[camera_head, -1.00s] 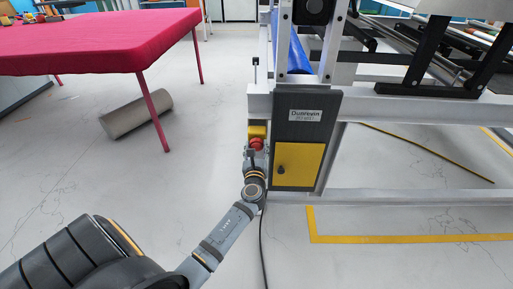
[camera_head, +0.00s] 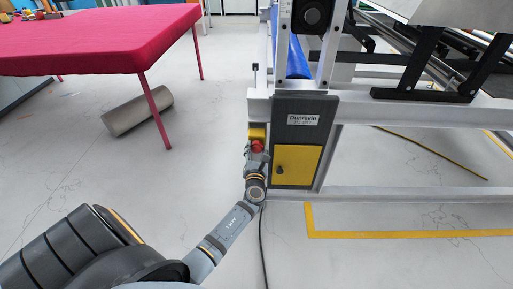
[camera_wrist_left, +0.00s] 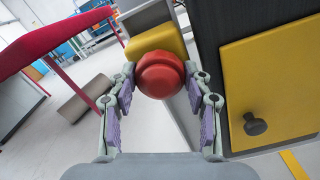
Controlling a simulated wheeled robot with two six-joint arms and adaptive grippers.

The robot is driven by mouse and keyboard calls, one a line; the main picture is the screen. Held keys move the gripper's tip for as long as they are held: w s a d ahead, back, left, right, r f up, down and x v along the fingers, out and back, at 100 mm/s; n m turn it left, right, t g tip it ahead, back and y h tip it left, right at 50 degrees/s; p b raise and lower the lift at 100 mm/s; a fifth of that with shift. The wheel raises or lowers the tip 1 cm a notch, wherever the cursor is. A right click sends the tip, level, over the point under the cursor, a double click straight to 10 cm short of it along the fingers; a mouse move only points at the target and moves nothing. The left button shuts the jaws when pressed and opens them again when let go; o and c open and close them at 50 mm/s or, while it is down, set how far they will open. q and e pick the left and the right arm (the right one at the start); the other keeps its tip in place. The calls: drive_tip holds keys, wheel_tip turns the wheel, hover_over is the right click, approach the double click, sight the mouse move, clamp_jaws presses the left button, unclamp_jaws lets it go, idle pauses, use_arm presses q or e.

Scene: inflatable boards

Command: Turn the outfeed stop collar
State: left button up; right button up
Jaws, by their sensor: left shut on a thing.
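The collar is a red round knob (camera_wrist_left: 160,75) on a yellow box (camera_wrist_left: 156,41), as the left wrist view shows. In the head view the red knob (camera_head: 257,146) sits under the yellow box (camera_head: 257,133), on the left side of the machine's grey cabinet. My left gripper (camera_wrist_left: 160,82) is shut on the red knob, with a finger at each side of it. In the head view my left gripper (camera_head: 256,160) is small and partly hides the knob. My right gripper is not in view.
The cabinet (camera_head: 303,114) has a yellow door (camera_head: 297,166) with a dark knob, close right of my gripper. A red-covered table (camera_head: 100,40) stands at the left, with a grey roll (camera_head: 137,111) on the floor. A dark cable (camera_head: 262,240) runs along the floor. Open floor lies between.

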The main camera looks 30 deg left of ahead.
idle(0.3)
use_arm(q)
drive_tip(key=o, duration=1.2)
drive_tip(key=shift+c, duration=0.2)
drive_tip(key=v, duration=1.2)
